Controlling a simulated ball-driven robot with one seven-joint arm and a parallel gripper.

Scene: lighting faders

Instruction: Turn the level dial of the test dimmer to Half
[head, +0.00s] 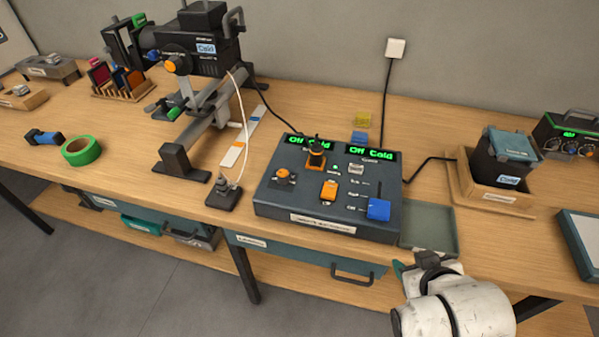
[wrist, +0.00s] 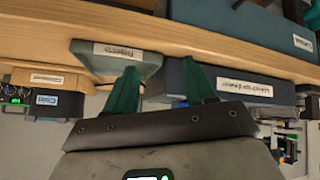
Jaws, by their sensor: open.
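A dark blue-grey control console (head: 280,207), which looks like the test dimmer, sits mid-bench; its front label is too small to read surely. Its two green displays (head: 370,154) appear to read "Off Cold". On top are a black upright knob on an orange base (head: 317,150), an orange-topped knob (head: 285,176), an orange switch (head: 329,190) and a blue block (head: 378,209). I cannot tell which knob is the level dial. My gripper (head: 408,266) is low at the bench front, right of the console, apart from it. In the wrist view its teal fingers (wrist: 163,88) are open and empty.
A shallow green-grey tray (head: 427,240) lies between the console and a boxed bin (head: 500,165). A projector lamp on a stand (head: 200,60) rises behind left. A small plug-like stand with a white cord (head: 222,196) is just left of the console. A drawer handle (head: 360,272) juts below.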

